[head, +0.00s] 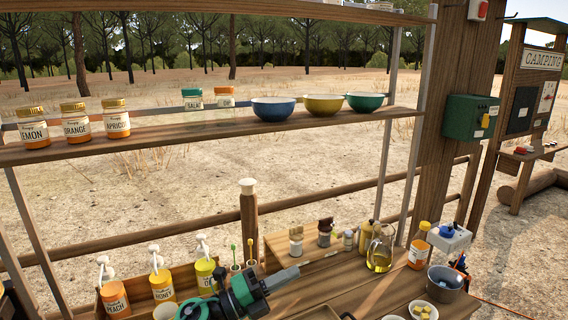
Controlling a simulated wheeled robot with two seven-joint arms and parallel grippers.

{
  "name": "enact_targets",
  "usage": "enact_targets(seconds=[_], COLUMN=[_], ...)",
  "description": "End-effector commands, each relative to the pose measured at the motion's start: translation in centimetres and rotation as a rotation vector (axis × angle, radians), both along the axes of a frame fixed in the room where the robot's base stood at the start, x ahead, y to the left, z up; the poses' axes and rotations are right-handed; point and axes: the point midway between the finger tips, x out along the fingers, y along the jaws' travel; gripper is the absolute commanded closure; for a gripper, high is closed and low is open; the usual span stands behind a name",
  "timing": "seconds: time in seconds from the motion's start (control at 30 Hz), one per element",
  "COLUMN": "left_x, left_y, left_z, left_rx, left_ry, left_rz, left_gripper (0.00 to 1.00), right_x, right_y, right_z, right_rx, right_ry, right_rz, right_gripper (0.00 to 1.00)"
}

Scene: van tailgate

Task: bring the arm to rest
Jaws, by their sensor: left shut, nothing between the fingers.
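My left gripper (294,271) shows at the bottom centre, at the end of a black and green wrist. Its grey fingers point right and slightly up, over the wooden table (310,296). The fingers are shut with nothing between them. They look clear of the jars and bottles, though the exact height above the table is hard to judge. My wrist covers part of the table's near left side. My right gripper is not in view.
Pump bottles (161,280) stand left of my wrist. Above, a wooden shelf (200,131) carries jars and three bowls (323,105).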

Motion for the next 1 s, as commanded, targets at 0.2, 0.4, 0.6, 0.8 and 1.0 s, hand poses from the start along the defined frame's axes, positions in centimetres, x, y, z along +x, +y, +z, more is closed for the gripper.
enact_targets(seconds=[0.2,0.4,0.6,0.8,1.0], left_x=[0.3,-0.5,-4.7,-12.8,-20.9], left_y=[4.6,10.8,16.6,20.7,22.5], left_z=[-0.9,-5.9,-13.7,-21.7,-26.0], left_rx=[-0.364,-0.614,-0.780,-0.853,-0.845], left_ry=[0.325,0.678,1.067,1.472,1.774], left_rz=[0.279,0.563,0.857,1.144,1.343], left_gripper=[1.00,1.00,1.00,1.00,1.00], right_x=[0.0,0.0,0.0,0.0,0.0], right_y=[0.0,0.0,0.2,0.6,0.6], right_z=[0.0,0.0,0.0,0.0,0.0], right_rx=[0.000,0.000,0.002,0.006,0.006], right_ry=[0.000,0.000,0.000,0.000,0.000], right_rz=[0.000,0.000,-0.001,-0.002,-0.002], right_gripper=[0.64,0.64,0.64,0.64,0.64])
